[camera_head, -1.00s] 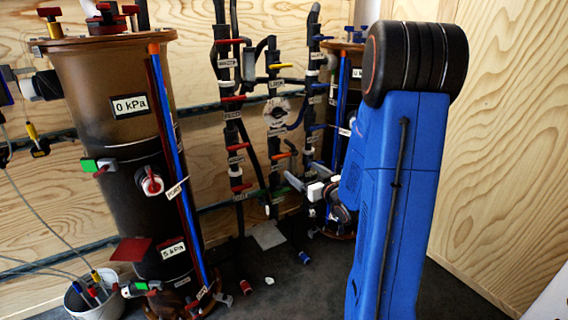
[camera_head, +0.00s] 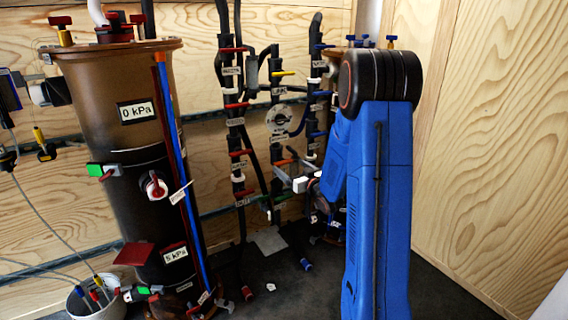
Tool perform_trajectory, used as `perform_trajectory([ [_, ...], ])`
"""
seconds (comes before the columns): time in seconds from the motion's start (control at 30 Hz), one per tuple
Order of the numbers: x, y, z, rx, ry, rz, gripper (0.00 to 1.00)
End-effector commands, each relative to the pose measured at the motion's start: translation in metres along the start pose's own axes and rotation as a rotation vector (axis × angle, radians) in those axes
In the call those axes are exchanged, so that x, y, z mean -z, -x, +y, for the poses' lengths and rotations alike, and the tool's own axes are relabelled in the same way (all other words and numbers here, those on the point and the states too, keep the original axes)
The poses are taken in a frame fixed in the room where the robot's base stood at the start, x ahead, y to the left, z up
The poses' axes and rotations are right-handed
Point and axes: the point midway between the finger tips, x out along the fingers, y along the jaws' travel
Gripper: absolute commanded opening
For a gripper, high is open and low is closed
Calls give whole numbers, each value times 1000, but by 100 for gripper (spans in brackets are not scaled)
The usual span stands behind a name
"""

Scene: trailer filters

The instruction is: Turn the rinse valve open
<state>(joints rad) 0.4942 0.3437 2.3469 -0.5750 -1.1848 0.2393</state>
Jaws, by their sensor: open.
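Dark vertical pipes carry several small valve handles in red, orange, yellow and blue. Their labels are too small to read, so I cannot tell which is the rinse valve. An orange handle (camera_head: 285,162) and a yellow handle (camera_head: 283,73) are on the middle pipe, and a red handle (camera_head: 240,153) is on the left pipe. My gripper (camera_head: 291,181) is small in the picture, just right of the lower middle pipe and below the orange handle. Its jaws are apart and nothing shows between them. I cannot tell whether it touches a pipe. My blue arm hides part of the right side.
A large brown tank (camera_head: 110,95) with valves and tubes stands at left. A white bucket (camera_head: 98,306) with tools is at its foot. A round white dial (camera_head: 279,120) sits among the pipes. A second tank is mostly hidden behind my arm. Dark floor lies in front.

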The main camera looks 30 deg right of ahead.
Motion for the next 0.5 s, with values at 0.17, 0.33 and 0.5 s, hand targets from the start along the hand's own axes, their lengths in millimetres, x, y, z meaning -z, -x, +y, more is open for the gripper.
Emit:
perform_trajectory([
  [0.17,0,-30,-1,2,0,1,88],
  [0.33,0,-47,0,1,0,1,88],
  [0.5,0,-55,0,1,0,0,88],
])
